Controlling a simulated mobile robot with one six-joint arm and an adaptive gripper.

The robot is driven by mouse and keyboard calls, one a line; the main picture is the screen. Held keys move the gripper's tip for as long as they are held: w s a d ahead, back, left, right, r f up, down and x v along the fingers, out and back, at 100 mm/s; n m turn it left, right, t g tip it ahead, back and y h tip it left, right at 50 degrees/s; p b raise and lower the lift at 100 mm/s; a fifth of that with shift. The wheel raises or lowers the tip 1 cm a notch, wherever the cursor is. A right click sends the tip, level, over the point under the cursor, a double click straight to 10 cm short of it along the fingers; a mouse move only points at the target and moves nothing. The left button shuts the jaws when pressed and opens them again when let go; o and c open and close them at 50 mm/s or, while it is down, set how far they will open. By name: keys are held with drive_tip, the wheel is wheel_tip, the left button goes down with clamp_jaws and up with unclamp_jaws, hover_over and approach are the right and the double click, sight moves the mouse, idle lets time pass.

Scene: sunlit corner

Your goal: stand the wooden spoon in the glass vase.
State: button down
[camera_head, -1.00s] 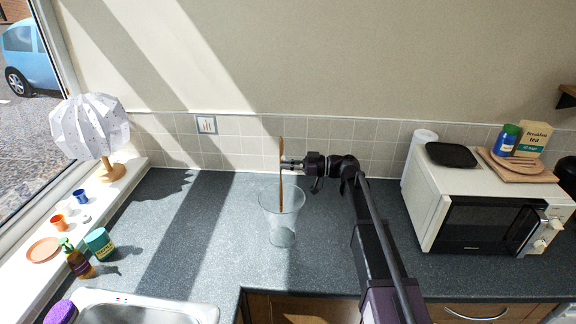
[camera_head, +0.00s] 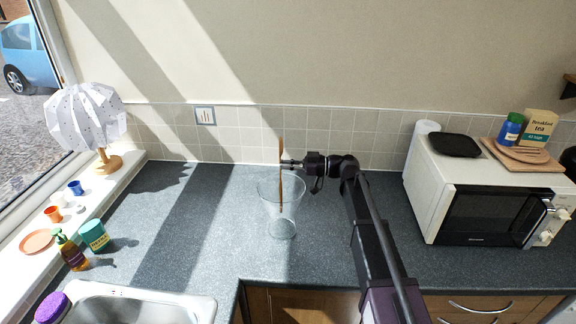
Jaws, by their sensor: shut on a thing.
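The wooden spoon (camera_head: 281,148) is upright in my gripper (camera_head: 285,163), which is shut on its upper part. The spoon's lower part shows through the clear glass vase (camera_head: 284,220) and appears to be inside it, below the rim. The vase stands upright on the grey worktop, wider at the top than at its base. My gripper is just above the vase's rim, reaching in from the right. I cannot tell whether the spoon's lower end touches the vase.
A white microwave (camera_head: 431,190) stands to the right, with a black tray (camera_head: 455,145) and boards on top. A sink (camera_head: 140,302) is at the front left. A lamp (camera_head: 87,117), small cups and bottles are by the window. The worktop (camera_head: 205,230) around the vase is clear.

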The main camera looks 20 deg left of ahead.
drive_tip(key=c, duration=0.7)
unclamp_jaws()
drive_tip(key=shift+d, duration=0.15)
drive_tip(key=v, duration=0.7)
drive_tip(key=shift+d, duration=0.1)
idle(0.9)
